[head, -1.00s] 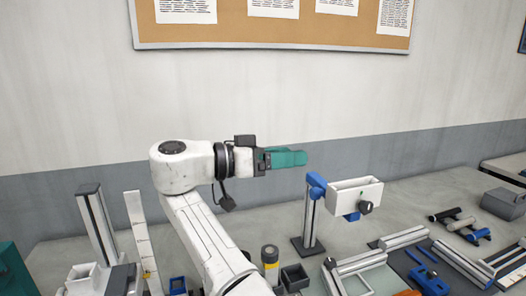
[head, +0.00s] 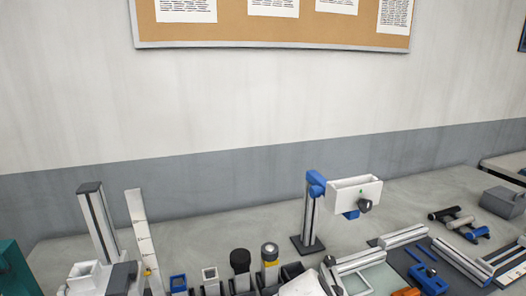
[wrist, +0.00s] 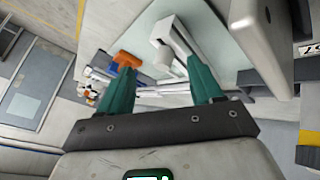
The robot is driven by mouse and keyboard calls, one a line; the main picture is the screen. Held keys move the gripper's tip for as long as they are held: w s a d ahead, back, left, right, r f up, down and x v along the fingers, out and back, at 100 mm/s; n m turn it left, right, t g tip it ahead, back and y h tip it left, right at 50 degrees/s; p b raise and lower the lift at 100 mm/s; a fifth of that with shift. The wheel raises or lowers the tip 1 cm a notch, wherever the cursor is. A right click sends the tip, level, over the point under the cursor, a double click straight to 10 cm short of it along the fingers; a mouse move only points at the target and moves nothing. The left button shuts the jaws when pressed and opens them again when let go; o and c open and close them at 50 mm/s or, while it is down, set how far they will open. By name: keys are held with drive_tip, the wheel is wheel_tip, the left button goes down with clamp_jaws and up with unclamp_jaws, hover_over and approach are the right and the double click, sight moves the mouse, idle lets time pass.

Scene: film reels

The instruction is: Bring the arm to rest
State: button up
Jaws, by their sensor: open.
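My gripper (wrist: 160,85) shows in the wrist view with its two green fingers spread wide apart. Nothing is between the fingertips. Beyond them, some distance off, lie an orange block (wrist: 126,60) and pale bars. In the head view the gripper is out of sight. A pale piece (head: 303,285) at the bottom edge looks like part of my arm.
A post with a blue clamp and white box (head: 355,192) stands on the bench (head: 240,230). Tall uprights (head: 97,225) stand at the left. A row of small holders (head: 210,278) is at the front. Rails (head: 460,262) and dark cylinders (head: 445,214) lie at the right.

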drive_tip(key=shift+n+y, duration=0.5)
drive_tip(key=shift+y, duration=0.4)
drive_tip(key=s+d+f, duration=0.1)
drive_tip(key=s, duration=0.1)
drive_tip(key=s+d+f, duration=0.1)
drive_tip(key=s+f, duration=0.1)
drive_tip(key=s+d+f, duration=0.1)
drive_tip(key=s, duration=0.1)
drive_tip(key=shift+f, duration=0.35)
drive_tip(key=s+d+f+n+t+y, duration=0.1)
drive_tip(key=s+d+y, duration=0.1)
drive_tip(key=s, duration=0.7)
drive_tip(key=s+d+f+n+y, duration=0.1)
drive_tip(key=s+d+n+y, duration=0.15)
drive_tip(key=s, duration=0.75)
drive_tip(key=s+f+g+b, duration=0.2)
drive_tip(key=s+f+b, duration=0.3)
drive_tip(key=f, duration=0.3)
drive_tip(key=s+d+f+m+g+b, duration=0.1)
drive_tip(key=s+f+g+b, duration=0.1)
drive_tip(key=s+f+b, duration=0.3)
wheel_tip(320, 180, down, 3)
drive_tip(key=shift+d+r+b, duration=0.15)
drive_tip(key=shift+d+b, duration=0.1)
drive_tip(key=shift+b, duration=0.05)
drive_tip(key=shift+w, duration=0.1)
